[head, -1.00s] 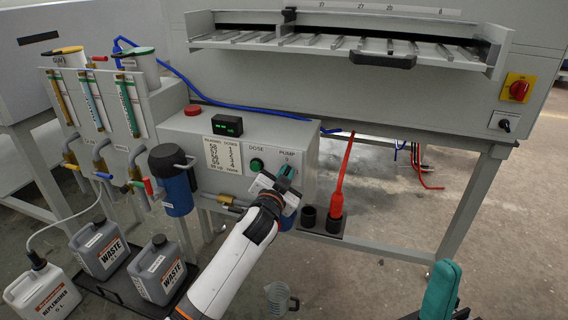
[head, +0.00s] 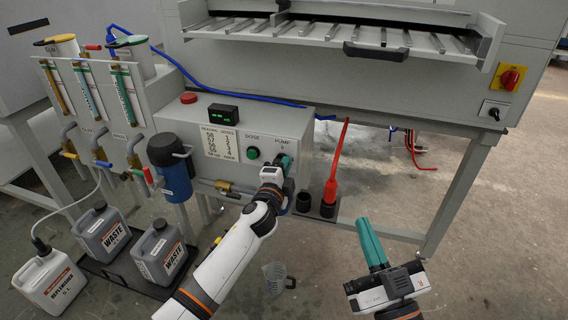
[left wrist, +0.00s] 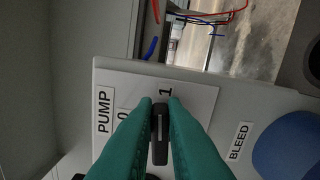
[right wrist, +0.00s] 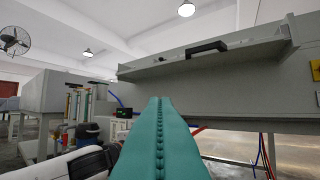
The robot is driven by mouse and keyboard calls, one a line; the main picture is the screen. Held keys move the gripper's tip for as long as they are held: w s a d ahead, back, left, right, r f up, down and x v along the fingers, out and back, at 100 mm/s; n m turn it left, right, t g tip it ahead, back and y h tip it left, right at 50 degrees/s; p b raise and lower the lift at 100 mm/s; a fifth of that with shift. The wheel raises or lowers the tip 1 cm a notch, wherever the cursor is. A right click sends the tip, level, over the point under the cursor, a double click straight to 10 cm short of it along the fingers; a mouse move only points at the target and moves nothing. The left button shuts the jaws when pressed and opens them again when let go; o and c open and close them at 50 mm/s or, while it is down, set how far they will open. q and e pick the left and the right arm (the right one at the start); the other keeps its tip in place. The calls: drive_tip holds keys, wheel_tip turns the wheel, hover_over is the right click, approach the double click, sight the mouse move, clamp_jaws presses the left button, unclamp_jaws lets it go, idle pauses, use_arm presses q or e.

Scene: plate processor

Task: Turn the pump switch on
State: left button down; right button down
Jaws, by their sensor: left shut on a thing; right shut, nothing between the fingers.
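The pump switch (left wrist: 160,135) is a black knob on a white plate marked PUMP, 0 and 1. My left gripper (left wrist: 160,105) is shut on this knob, one teal finger on each side. The knob's long axis runs up and down in the left wrist view, its upper end just below the 1. In the head view my left gripper (head: 284,162) is at the right end of the grey control box (head: 225,175) and hides the knob. My right gripper (head: 364,224) is shut and empty, low in front of the machine; its fingers also show in the right wrist view (right wrist: 158,105).
A green DOSE button (head: 253,153) is left of the pump switch. A red-handled tool (head: 336,165) stands in a black holder right of the box. A blue filter housing (head: 172,165) and waste canisters (head: 160,252) are at left. A clear jug (head: 277,276) is on the floor.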

use_arm(q)
drive_tip(key=shift+f+m, duration=0.15)
drive_tip(key=shift+m, duration=0.75)
use_arm(e)
drive_tip(key=shift+w+f+g+h, duration=0.15)
drive_tip(key=shift+f+g+h, duration=0.15)
drive_tip(key=shift+f, duration=0.3)
use_arm(q)
drive_tip(key=c, duration=1.5)
unclamp_jaws()
drive_tip(key=shift+s, duration=0.1)
use_arm(e)
drive_tip(key=shift+w, duration=0.1)
